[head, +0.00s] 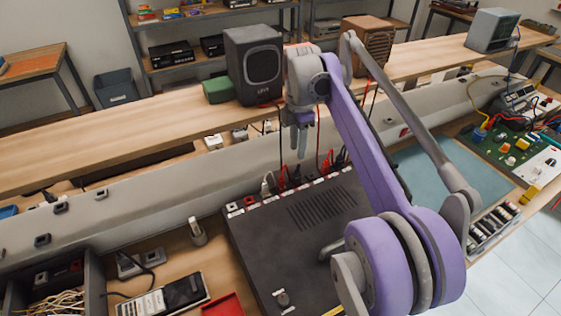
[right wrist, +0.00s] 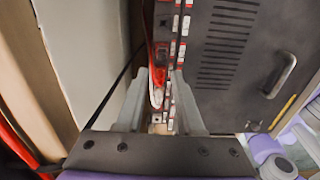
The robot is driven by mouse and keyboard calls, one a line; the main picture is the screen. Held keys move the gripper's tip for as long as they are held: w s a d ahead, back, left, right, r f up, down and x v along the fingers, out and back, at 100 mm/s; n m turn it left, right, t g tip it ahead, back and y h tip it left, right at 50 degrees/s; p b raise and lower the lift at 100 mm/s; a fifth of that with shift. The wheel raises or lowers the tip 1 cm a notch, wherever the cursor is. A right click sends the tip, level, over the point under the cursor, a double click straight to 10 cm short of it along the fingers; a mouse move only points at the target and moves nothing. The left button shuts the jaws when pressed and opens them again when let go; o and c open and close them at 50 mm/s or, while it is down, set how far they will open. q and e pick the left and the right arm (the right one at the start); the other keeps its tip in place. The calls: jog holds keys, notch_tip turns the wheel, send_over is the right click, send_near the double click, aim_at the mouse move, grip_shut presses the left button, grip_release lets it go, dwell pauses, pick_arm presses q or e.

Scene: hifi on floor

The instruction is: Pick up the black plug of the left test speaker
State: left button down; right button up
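The left test speaker (head: 255,65) is a dark box on the wooden shelf in the head view. A black cable and a red cable hang below the speakers toward the back edge of the black hi-fi unit (head: 255,245). Red plugs (head: 282,179) and a pale plug (head: 267,185) stand along that edge; I cannot clearly pick out the black plug. My right gripper (head: 300,150) points down above this row. In the right wrist view its fingers (right wrist: 159,78) are apart, with a pale-tipped red plug or lead (right wrist: 157,97) showing between them. My left gripper is not in view.
A brown speaker (head: 375,48) stands further right on the shelf (head: 100,138). A grey cable trunking (head: 130,235) runs close behind the hi-fi unit. A multimeter (head: 165,298) lies at front left. A blue mat (head: 440,170) and a green circuit board (head: 500,140) lie on the right.

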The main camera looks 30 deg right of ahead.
jog(key=shift+w+d+f, duration=0.2)
send_over(297, 173)
notch_tip(297, 173, down, 4)
jog(key=shift+d+f+b, duration=0.1)
jog(key=shift+f+b, duration=0.05)
jog(key=shift+b, duration=0.15)
notch_tip(297, 173, down, 6)
jog(key=shift+r, duration=0.15)
grip_shut()
